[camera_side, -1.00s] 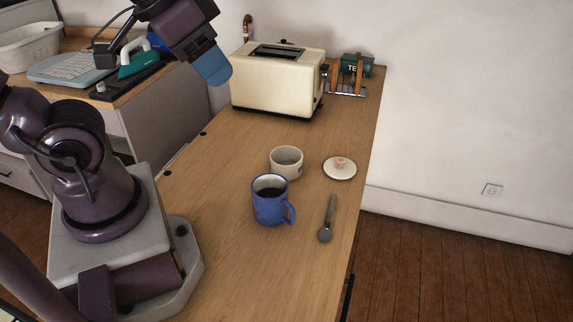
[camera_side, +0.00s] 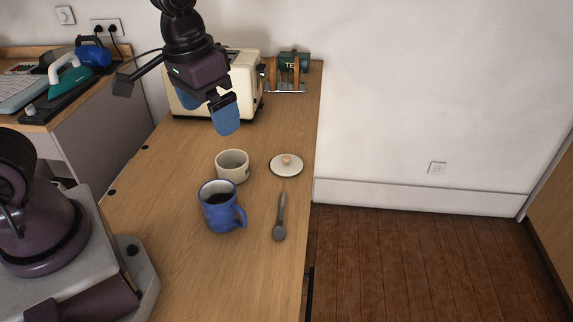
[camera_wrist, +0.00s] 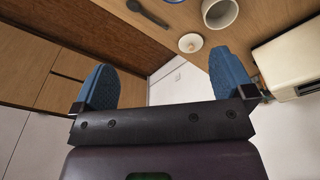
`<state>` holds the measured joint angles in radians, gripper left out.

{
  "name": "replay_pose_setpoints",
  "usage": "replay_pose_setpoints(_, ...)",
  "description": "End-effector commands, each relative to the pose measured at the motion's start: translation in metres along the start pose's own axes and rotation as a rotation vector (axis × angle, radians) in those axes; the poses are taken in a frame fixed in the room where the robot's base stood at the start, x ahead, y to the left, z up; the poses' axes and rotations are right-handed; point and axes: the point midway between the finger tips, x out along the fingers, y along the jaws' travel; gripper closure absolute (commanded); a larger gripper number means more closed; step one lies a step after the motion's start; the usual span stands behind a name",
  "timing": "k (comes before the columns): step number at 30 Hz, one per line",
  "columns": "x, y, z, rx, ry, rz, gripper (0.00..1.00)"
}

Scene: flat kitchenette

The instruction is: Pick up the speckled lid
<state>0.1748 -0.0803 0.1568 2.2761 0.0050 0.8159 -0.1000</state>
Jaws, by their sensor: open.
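The speckled lid (camera_side: 287,168) is a pale disc with a small tan knob. It lies flat on the wooden counter near its right edge, right of a small cream pot (camera_side: 232,167). The lid also shows in the wrist view (camera_wrist: 190,43), at the top, between and beyond the fingers, with the pot (camera_wrist: 221,13) to its right. My gripper (camera_side: 207,108) has blue fingers and is open and empty. It hangs above the counter in front of the toaster, up and left of the lid. Both fingers also show spread in the wrist view (camera_wrist: 165,84).
A blue mug (camera_side: 220,208) with dark contents stands in front of the pot. A dark spoon (camera_side: 280,217) lies right of the mug. A cream toaster (camera_side: 247,85) and a green tea tin (camera_side: 293,63) with a wooden rack stand at the back. The counter's front is clear.

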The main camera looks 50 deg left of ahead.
Motion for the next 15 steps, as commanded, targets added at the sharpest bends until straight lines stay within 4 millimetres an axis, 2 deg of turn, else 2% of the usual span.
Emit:
replay_pose_setpoints(1, 0.018, 0.0, -0.013, -0.031, -0.03, -0.02, 0.0)
replay_pose_setpoints(9, 0.108, -0.013, -0.076, -0.255, -0.045, -0.162, 0.0)
replay_pose_setpoints(15, 0.163, -0.029, -0.12, -0.426, 0.058, -0.256, 0.0)
